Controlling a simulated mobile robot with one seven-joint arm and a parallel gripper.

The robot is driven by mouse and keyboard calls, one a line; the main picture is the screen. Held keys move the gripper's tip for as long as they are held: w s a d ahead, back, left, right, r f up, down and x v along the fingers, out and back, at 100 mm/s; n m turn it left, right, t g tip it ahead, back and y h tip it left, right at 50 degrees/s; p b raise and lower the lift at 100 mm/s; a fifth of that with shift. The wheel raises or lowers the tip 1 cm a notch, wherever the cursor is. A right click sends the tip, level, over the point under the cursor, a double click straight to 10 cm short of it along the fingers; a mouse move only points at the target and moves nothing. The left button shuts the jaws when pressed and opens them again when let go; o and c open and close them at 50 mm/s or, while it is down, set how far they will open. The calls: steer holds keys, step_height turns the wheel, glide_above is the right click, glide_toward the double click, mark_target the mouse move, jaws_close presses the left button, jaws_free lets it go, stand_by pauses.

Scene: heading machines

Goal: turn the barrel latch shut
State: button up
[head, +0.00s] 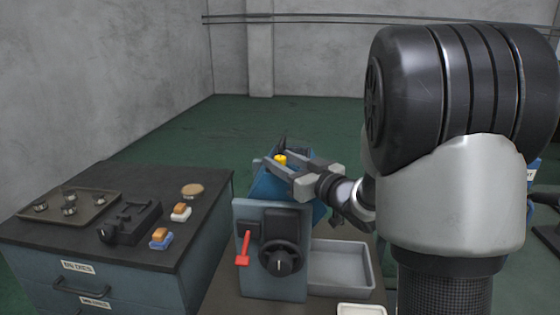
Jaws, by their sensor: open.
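A blue machine (264,188) stands at the front centre, with a tilted blue upper part behind an upright grey-blue front panel (245,214). A small yellow piece (280,160) shows on top of the upper part; I cannot tell for sure whether it belongs to the barrel latch. My gripper (277,163) reaches in from the right, with its grey fingers open and apart around the yellow piece. Whether they touch it is unclear. The panel carries a round black knob (282,259) and a red lever (243,249) hanging downward. The gripper hides part of the machine's top.
A grey bin (341,270) stands right of the panel. At left, a dark-topped cabinet (150,190) bears a tray (50,208) of metal parts, a black device (130,222), two brushes (161,240) and a round tan disc (192,190). My arm blocks the right side.

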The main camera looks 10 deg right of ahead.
steer(key=shift+w+a, duration=0.2)
steer(key=shift+w, duration=0.25)
jaws_close()
